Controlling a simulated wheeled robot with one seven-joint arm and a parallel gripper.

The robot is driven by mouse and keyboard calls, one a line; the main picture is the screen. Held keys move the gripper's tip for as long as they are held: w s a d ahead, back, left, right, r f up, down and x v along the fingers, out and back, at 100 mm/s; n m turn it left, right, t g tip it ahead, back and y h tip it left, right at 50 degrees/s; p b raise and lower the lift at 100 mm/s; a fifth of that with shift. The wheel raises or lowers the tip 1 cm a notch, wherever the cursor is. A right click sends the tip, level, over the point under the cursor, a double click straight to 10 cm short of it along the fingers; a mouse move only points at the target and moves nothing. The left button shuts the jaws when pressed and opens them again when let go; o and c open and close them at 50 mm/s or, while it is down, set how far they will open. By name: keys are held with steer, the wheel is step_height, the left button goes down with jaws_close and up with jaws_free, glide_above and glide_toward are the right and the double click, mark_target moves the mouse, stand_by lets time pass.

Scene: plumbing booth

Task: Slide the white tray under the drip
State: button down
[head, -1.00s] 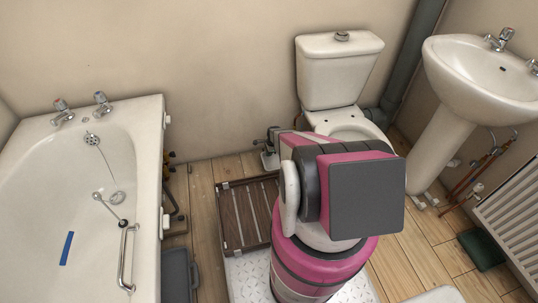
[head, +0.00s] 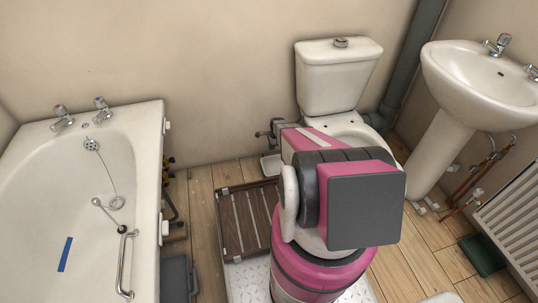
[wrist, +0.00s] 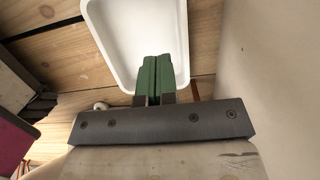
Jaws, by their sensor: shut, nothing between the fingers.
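The white tray (head: 271,165) is small and shallow and lies on the wooden floor by the back wall, left of the toilet, partly hidden by my arm. In the wrist view the tray (wrist: 122,28) lies beyond my gripper (wrist: 155,60). Its green fingers are pressed together with nothing between them. They overlap the tray's floor and near edge in that view; I cannot tell whether they touch it. In the head view my gripper end (head: 268,133) shows above the tray, near the wall. I cannot make out any drip.
A dark slatted wooden mat (head: 246,220) lies in front of the tray. The toilet (head: 338,85) is behind my arm, the basin (head: 480,85) at right. Bare floorboards (head: 201,205) lie between bath and mat.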

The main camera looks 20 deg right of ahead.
steer(key=s+d+f, duration=0.1)
steer(key=f, duration=0.2)
steer(key=s+d+f, duration=0.1)
steer(key=d+f, duration=0.1)
steer(key=f, duration=0.1)
steer(key=s+d+f, duration=0.2)
steer(key=f, duration=0.1)
steer(key=shift+d+f, duration=0.15)
steer(key=shift+f, duration=0.1)
steer(key=a, duration=1.1)
steer(key=shift+w+a+f, duration=0.1)
steer(key=shift+a+f, duration=0.2)
steer(key=shift+f, duration=0.45)
steer(key=shift+f, duration=0.1)
glide_above(276, 168)
steer(key=shift+d+f, duration=0.15)
steer(key=shift+d, duration=0.3)
